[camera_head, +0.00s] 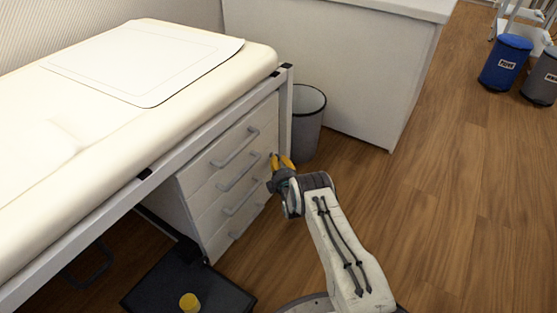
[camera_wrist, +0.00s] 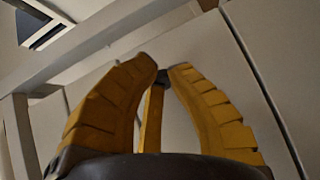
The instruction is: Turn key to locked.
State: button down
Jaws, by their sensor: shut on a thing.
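The white drawer unit (camera_head: 205,168) stands under the bed, with several grey handles on its front. My gripper (camera_head: 280,160) is at the right edge of the drawer front, near the top drawers. In the wrist view its yellow fingers (camera_wrist: 164,68) point at the pale drawer front (camera_wrist: 205,42) and come together around a small dark thing, the key (camera_wrist: 162,76). Only a little of the key shows between the fingertips. Its turn angle and any lock markings cannot be made out. In the head view the key is hidden by the gripper.
A bed (camera_head: 130,115) with a white sheet lies above the drawers. A grey bin (camera_head: 307,135) stands just behind my gripper, beside a white cabinet (camera_head: 335,70). A black tray (camera_head: 225,290) with a yellow object (camera_head: 189,302) is at lower left.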

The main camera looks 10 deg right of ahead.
jog(key=shift+w+a+r, duration=0.25)
jog(key=shift+a+r, duration=0.15)
jog(key=shift+r, duration=0.15)
jog(key=c, duration=1.3)
grip_release()
jog(key=shift+a, duration=0.1)
jog(key=shift+c, duration=0.2)
jog(key=shift+o, duration=0.2)
jog(key=shift+s+f, duration=0.1)
jog(key=shift+s+d+f+m+g, duration=0.1)
jog(key=shift+d+f+m+g, duration=0.1)
jog(key=shift+m+g, duration=0.1)
jog(key=s+r, duration=0.1)
jog(key=s, duration=1)
jog(key=shift+s+r, duration=0.35)
jog(key=shift+s, duration=0.05)
